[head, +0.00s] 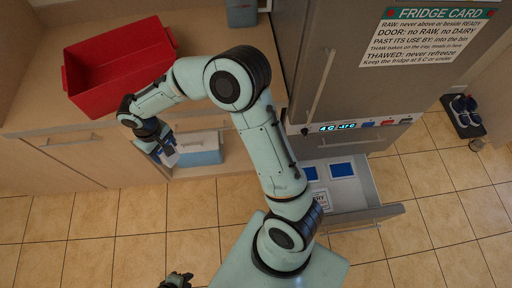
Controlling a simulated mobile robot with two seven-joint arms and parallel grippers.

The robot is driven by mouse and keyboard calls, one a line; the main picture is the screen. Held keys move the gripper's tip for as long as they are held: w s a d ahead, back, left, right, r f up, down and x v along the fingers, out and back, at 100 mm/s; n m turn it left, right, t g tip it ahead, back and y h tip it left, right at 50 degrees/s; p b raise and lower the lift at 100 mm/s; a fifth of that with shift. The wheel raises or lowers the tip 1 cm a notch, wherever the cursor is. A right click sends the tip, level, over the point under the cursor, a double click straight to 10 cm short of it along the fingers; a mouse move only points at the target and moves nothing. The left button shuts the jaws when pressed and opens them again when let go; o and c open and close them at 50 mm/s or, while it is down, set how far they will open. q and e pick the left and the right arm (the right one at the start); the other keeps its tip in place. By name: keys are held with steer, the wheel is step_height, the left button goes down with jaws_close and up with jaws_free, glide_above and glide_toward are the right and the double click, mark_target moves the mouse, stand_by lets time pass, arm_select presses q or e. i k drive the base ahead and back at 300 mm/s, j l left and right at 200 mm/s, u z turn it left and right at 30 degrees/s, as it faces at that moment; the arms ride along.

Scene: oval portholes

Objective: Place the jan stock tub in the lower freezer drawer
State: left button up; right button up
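The lower freezer drawer (385,212) is pulled open below the fridge, at the lower right. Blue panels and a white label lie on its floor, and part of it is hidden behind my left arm. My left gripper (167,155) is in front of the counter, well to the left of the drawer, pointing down. A small pale grey shape shows at its fingertips; I cannot tell whether it is a held tub or the fingers. I cannot make out the jan stock tub for sure. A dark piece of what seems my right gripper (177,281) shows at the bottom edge.
A red crate (118,66) stands on the counter (40,118). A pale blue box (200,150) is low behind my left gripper. A grey-blue container (241,13) is at the back. Shoes (464,110) lie at the right. The tiled floor (110,235) is clear at the lower left.

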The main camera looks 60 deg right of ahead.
mark_target(349, 201)
steer(key=k+l, duration=0.3)
steer(key=k+l+u, duration=0.15)
steer(key=k+l, duration=0.2)
steer(key=k, duration=0.2)
steer(key=k+l, duration=0.25)
steer(key=k, duration=0.15)
steer(key=k+l+u, duration=0.1)
steer(key=k+l, duration=0.2)
steer(key=k, duration=0.15)
steer(key=k+l, duration=0.2)
steer(key=k, duration=0.2)
steer(key=k+l+u, duration=0.15)
steer(key=k, duration=0.3)
steer(key=l, duration=0.1)
